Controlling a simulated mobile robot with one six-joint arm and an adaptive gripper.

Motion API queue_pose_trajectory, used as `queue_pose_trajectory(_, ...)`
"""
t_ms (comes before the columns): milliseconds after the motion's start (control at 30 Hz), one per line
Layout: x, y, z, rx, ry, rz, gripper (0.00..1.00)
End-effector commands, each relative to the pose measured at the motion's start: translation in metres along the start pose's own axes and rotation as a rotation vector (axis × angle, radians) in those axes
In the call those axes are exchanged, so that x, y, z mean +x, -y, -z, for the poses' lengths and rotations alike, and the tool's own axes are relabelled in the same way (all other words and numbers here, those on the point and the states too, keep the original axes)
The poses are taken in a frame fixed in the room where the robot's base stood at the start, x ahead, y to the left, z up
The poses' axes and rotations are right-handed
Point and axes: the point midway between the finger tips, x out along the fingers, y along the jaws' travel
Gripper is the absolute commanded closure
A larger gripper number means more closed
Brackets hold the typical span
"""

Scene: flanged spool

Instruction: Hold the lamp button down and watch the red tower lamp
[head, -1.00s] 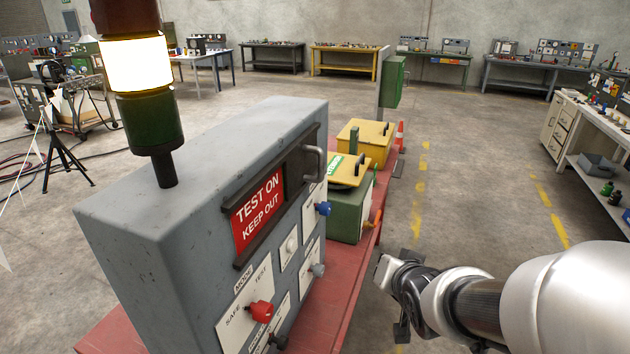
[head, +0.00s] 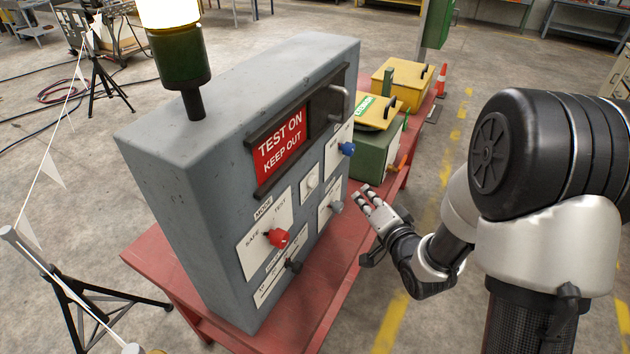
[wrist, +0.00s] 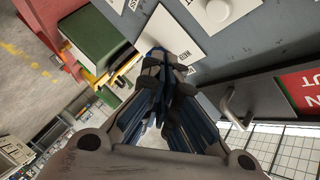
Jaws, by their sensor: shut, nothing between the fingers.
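The grey panel box (head: 240,80) faces right in the head view. A white round button (head: 312,181) sits on a white plate in the middle of its face; a pale round button also shows at the wrist view's top edge (wrist: 215,10). The tower lamp (head: 182,60) stands on the box, with a bright lit section above a dark green one; its top is cut off, so no red section shows. My gripper (head: 368,194) is shut and empty, apart from the panel, right of the buttons. Its closed fingers fill the middle of the wrist view (wrist: 165,65).
Around the button are a red knob (head: 278,238), a blue knob (head: 347,148), a grey knob (head: 336,206) and a black knob (head: 293,266). A handle (head: 338,105) juts out by the TEST ON sign (head: 281,141). Yellow-lidded boxes (head: 402,80) stand behind on the red bench (head: 160,290).

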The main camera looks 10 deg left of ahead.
Motion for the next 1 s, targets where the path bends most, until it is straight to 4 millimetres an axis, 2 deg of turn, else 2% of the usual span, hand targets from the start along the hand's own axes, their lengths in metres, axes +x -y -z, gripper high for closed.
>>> queue_pose_trajectory(267,0.009,0.008,-0.007,-0.003,0.002,0.001,1.0)
queue_pose_trajectory(700,0.051,0.036,-0.037,-0.004,0.001,0.001,1.0)
queue_pose_trajectory(1000,0.061,0.044,-0.044,-0.002,0.0,-0.001,1.0)
